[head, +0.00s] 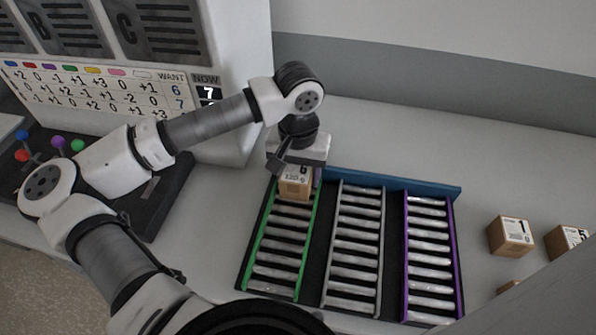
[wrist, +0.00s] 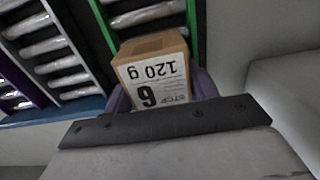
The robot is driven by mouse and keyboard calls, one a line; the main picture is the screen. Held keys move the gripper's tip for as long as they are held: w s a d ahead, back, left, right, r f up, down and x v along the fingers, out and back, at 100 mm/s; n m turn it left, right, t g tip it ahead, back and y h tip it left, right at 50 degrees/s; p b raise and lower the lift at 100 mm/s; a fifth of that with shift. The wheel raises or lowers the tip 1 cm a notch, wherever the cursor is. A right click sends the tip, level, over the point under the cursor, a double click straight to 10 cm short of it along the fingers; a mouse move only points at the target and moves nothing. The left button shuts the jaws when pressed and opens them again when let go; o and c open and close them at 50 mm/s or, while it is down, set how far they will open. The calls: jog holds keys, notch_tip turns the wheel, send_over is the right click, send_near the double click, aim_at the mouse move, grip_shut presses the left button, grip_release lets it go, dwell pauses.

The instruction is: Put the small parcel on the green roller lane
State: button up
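The small parcel (head: 295,186) is a brown box with a white label. It is at the far end of the green roller lane (head: 279,241), between its green side rails, and looks low over or on the rollers. My gripper (head: 301,172) is right above it, pointing down. In the wrist view the parcel (wrist: 152,72) shows "6" and "120 g" upside down. My purplish fingers (wrist: 162,95) stand on both sides of it, close to its sides. Whether they press on it is hard to tell. The parcel's underside is hidden.
A grey lane (head: 354,246) and a purple-railed lane (head: 430,258) lie to the right, with a blue wall (head: 395,183) behind. A box marked 1 (head: 510,236) and another box (head: 568,242) stand farther right. A board with numbers (head: 110,90) stands at the left.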

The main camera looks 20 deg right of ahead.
aim_at(299, 167)
jog(key=shift+o, duration=0.2)
jog(key=shift+r+p, duration=0.3)
jog(key=shift+p, duration=0.1)
jog(key=shift+w+r+b, duration=0.15)
jog(key=shift+r+b, duration=0.2)
jog(key=shift+b, duration=0.1)
notch_tip(299, 167, up, 11)
jog(key=b, duration=0.2)
jog(key=shift+b, duration=0.3)
jog(key=shift+s, duration=0.2)
